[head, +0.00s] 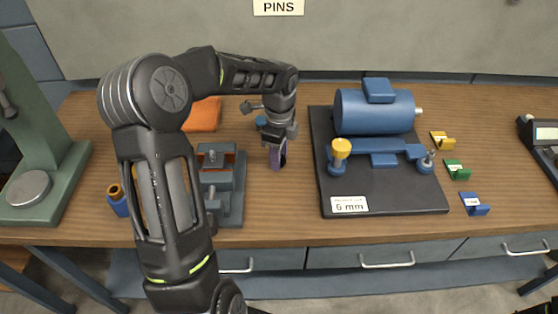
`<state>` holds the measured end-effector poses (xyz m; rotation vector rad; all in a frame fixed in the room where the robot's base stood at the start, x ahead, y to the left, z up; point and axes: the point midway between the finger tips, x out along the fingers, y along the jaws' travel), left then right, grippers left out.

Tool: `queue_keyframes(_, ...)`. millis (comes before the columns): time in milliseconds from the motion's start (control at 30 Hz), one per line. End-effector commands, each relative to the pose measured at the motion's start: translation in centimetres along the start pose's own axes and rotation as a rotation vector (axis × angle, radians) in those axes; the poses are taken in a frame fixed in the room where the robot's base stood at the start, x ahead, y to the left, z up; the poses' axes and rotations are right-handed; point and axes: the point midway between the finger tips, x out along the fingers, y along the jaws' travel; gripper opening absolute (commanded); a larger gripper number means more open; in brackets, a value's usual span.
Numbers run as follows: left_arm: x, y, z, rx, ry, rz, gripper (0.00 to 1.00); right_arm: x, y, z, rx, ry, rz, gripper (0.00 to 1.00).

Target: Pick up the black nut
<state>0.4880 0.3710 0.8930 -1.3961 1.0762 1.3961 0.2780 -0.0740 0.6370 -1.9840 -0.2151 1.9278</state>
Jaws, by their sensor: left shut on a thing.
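My left gripper (280,134) points down over the middle of the workbench. It is shut on a narrow purple piece (276,157) that shows just below its fingers. A dark patch lies against the right side of this piece; I cannot tell whether it is part of it, a shadow or the black nut. I cannot pick out the black nut for certain anywhere. My right gripper is not in view.
A blue motor (375,111) stands on a black base plate (400,200) on the right, with several coloured clips beyond it. The front middle of the wooden bench (275,220) is clear.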

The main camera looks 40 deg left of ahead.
Motion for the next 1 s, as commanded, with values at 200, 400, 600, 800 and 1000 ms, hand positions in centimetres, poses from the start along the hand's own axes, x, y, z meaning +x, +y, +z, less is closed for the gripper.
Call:
queue_keyframes(200, 0.0, 0.0, 0.0, 0.0, 0.0, 0.0, 0.0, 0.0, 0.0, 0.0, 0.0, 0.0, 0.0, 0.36)
queue_keyframes(400, 0.0, 0.0, 0.0, 0.0, 0.0, 0.0, 0.0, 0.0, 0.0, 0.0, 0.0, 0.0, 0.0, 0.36)
queue_keyframes(600, -1.3, -0.1, 0.0, 0.0, 0.0, -0.003, 0.0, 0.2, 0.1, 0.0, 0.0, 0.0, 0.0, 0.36)
queue_keyframes(800, -4.7, -0.1, 0.0, -0.001, 0.0, -0.005, 0.0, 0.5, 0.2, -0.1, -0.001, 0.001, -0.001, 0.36)
queue_keyframes(1000, -8.4, -0.1, 0.0, 0.0, 0.0, -0.004, 0.0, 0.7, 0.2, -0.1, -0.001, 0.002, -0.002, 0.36)
